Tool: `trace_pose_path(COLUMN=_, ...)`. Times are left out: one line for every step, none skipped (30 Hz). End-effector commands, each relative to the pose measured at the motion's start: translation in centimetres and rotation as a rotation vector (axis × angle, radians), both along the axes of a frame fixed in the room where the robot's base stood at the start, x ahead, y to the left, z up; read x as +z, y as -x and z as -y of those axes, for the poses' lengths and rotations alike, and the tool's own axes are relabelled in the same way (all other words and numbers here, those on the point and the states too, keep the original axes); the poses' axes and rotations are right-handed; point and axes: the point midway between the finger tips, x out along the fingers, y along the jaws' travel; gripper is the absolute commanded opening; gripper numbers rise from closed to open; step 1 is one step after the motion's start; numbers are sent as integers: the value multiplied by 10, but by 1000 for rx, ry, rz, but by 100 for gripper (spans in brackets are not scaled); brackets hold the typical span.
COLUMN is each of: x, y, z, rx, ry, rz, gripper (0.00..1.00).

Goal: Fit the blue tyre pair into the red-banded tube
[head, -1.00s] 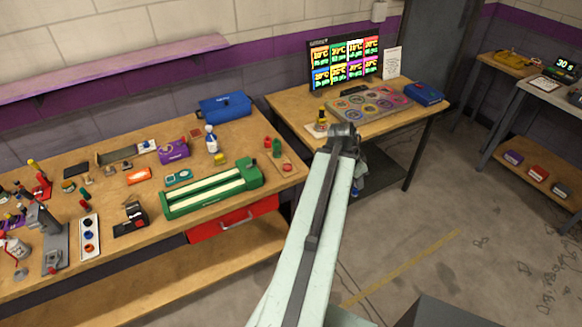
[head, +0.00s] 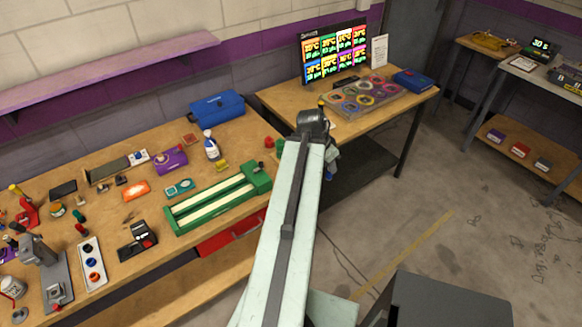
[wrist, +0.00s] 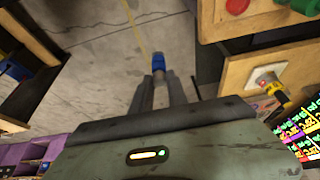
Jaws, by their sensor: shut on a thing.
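The blue tyre pair (wrist: 158,62) is small and sits between my gripper's fingertips in the wrist view. My gripper (wrist: 159,76) is shut on it, held out in the air above the grey floor.
A green slotted fixture (head: 215,205) lies on the long left bench among many small tools. A lit monitor (head: 335,52) and a blue case (head: 415,81) are on the right bench. Open floor (head: 440,200) lies to the right.

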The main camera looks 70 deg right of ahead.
Motion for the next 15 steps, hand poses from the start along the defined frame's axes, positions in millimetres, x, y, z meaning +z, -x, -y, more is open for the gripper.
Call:
trace_pose_path(x=4, y=-11, z=5, rx=23, ry=5, rz=-1, gripper=0)
trace_pose_path(x=6, y=-18, z=9, rx=39, ry=7, rz=-2, gripper=0)
trace_pose_path(x=9, y=-32, z=16, rx=64, ry=5, rz=-5, gripper=0)
trace_pose_path(x=12, y=-43, z=23, rx=85, ry=4, rz=-8, gripper=0)
trace_pose_path(x=14, y=-55, z=29, rx=107, ry=2, rz=-11, gripper=0)
trace_pose_path(x=17, y=-71, z=38, rx=138, ry=-1, rz=-15, gripper=0)
trace_pose_path(x=20, y=-84, z=43, rx=161, ry=-3, rz=-19, gripper=0)
trace_pose_path(x=22, y=-96, z=49, rx=182, ry=-5, rz=-23, gripper=0)
trace_pose_path(x=24, y=-112, z=55, rx=210, ry=-6, rz=-26, gripper=0)
trace_pose_path(x=26, y=-124, z=59, rx=230, ry=-8, rz=-30, gripper=0)
trace_pose_path(x=27, y=-133, z=63, rx=248, ry=-10, rz=-33, gripper=0)
trace_pose_path(x=29, y=-144, z=66, rx=266, ry=-11, rz=-36, gripper=0)
trace_pose_path(x=29, y=-151, z=67, rx=277, ry=-11, rz=-38, gripper=0)
trace_pose_path(x=30, y=-155, z=68, rx=285, ry=-12, rz=-40, gripper=0)
trace_pose_path(x=30, y=-159, z=69, rx=293, ry=-13, rz=-41, gripper=0)
